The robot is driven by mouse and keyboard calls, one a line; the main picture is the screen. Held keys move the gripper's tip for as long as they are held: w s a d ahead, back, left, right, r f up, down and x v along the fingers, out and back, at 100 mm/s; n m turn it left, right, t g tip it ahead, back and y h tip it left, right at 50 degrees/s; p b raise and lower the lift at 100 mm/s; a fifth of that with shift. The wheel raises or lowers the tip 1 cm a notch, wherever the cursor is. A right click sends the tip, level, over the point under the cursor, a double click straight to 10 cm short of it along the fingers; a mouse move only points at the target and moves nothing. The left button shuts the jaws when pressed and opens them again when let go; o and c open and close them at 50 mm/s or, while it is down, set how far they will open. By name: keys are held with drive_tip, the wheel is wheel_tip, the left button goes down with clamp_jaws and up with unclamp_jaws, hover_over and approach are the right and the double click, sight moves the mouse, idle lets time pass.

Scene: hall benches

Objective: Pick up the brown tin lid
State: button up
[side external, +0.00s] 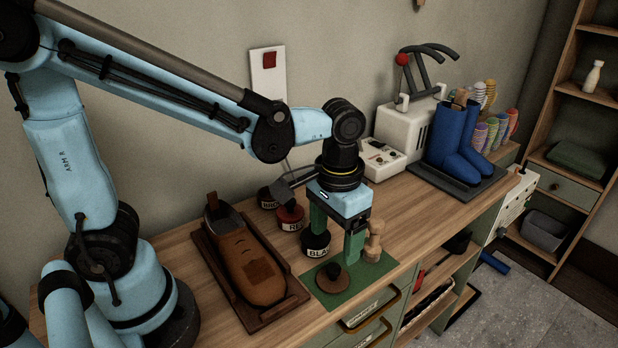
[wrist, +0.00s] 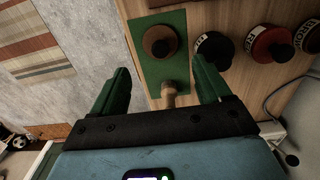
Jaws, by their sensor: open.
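The brown tin lid (side external: 335,285), a round brown disc with a dark knob on top, lies on the green mat (side external: 376,270) near the front of the bench. In the wrist view the lid (wrist: 152,45) lies beyond my fingertips, roughly centred between them. My gripper (side external: 337,247) is open and empty, pointing down above the bench, and shows as two green fingers in the wrist view (wrist: 162,75). It is apart from the lid.
A wooden turned piece (side external: 374,243) stands at the mat's edge beside my gripper. A black tin (side external: 315,243), red tin (side external: 290,217) and brown tin (side external: 268,198) stand behind. A brown shoe (side external: 245,260) lies in a tray at left; blue boots (side external: 448,140) stand at right.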

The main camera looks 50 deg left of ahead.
sight(333, 267)
drive_tip(key=shift+w+f, duration=0.1)
drive_tip(key=shift+f, duration=4.25)
drive_tip(key=c, duration=0.8)
drive_tip(key=shift+r, duration=0.15)
